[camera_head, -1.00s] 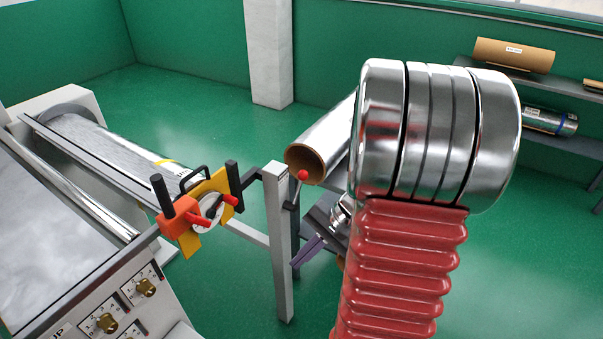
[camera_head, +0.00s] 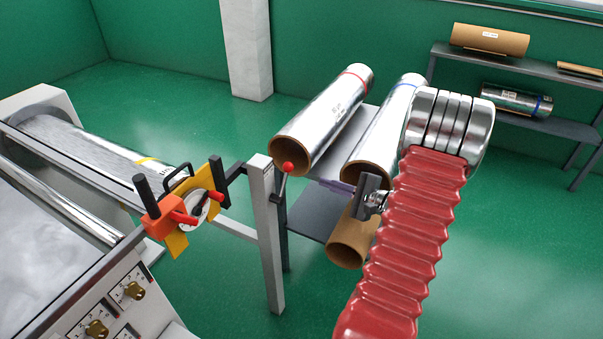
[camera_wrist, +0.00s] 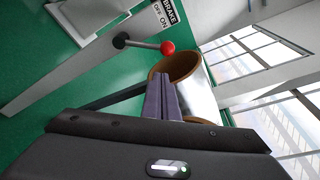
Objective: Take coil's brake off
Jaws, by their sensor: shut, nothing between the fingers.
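The brake lever has a red ball knob (camera_head: 287,167) and sits on a grey post (camera_head: 265,220) at the end of the coil's frame. The lever stands nearly upright in the head view. The wrist view shows the knob (camera_wrist: 167,48) and a BRAKE label (camera_wrist: 164,15) with ON and OFF. The foil coil (camera_head: 85,135) lies on the machine at left. My gripper (camera_head: 325,182) has purple fingers, shut and empty, to the right of the knob and slightly lower in the head view. In the wrist view the fingertips (camera_wrist: 160,78) appear just below the knob, apart from it.
Foil rolls with cardboard cores (camera_head: 325,120) lie on a grey rack behind my gripper. An orange clamp (camera_head: 168,215) with red handles and a yellow plate is at the coil's end. Shelves (camera_head: 535,120) stand at back right. Green floor is open at right.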

